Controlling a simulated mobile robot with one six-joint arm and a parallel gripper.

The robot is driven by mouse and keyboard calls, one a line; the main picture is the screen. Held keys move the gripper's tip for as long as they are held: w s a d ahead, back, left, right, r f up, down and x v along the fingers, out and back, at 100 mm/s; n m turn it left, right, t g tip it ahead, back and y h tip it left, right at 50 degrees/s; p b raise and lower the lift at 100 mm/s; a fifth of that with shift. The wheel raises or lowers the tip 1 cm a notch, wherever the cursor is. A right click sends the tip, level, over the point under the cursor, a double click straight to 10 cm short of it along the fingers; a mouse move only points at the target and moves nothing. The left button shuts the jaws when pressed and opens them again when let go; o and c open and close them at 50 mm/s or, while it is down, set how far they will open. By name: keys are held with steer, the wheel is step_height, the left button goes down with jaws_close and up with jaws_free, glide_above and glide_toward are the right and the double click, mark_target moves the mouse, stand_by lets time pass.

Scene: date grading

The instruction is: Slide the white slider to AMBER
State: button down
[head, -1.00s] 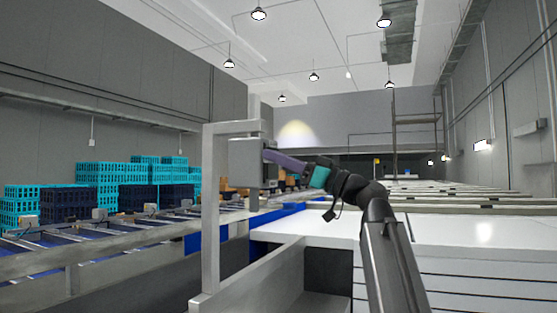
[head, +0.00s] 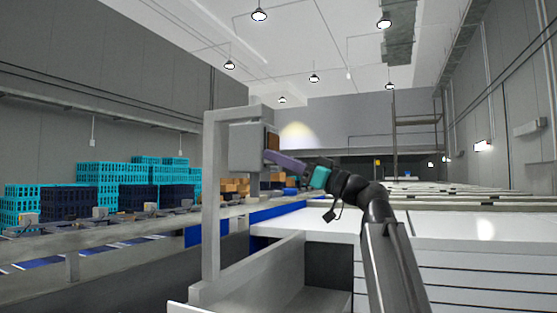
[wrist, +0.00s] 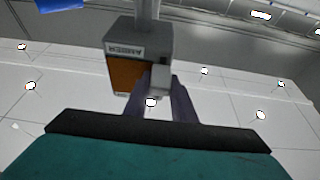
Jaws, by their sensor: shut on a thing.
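A grey box (head: 247,148) hangs from a grey post frame in the head view. Its amber-brown face (head: 272,142) shows above my fingers. In the wrist view the box (wrist: 163,38) bears a white label reading AMBER (wrist: 125,50), upside down, beside the amber-brown face (wrist: 121,78). The white slider (wrist: 160,78) sits between my fingertips, near the label's end. My gripper (head: 272,157), with purple fingers, is shut on it; in the wrist view the gripper (wrist: 160,88) partly hides it. Whether the slider lines up exactly with the label I cannot tell.
The post (head: 212,200) and a grey bin wall (head: 250,270) stand close before my arm. Teal crates (head: 97,174) and dark crates (head: 68,202) line a conveyor at left. A white table surface (head: 460,235) lies at right.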

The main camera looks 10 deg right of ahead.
steer(key=c, duration=1.7)
jaws_free()
steer(key=shift+f, duration=0.35)
steer(key=shift+c, duration=0.2)
steer(key=shift+o, duration=1.3)
steer(key=shift+r, duration=0.1)
steer(key=b+v, duration=0.4)
steer(key=v, duration=1)
steer(key=shift+a, duration=0.1)
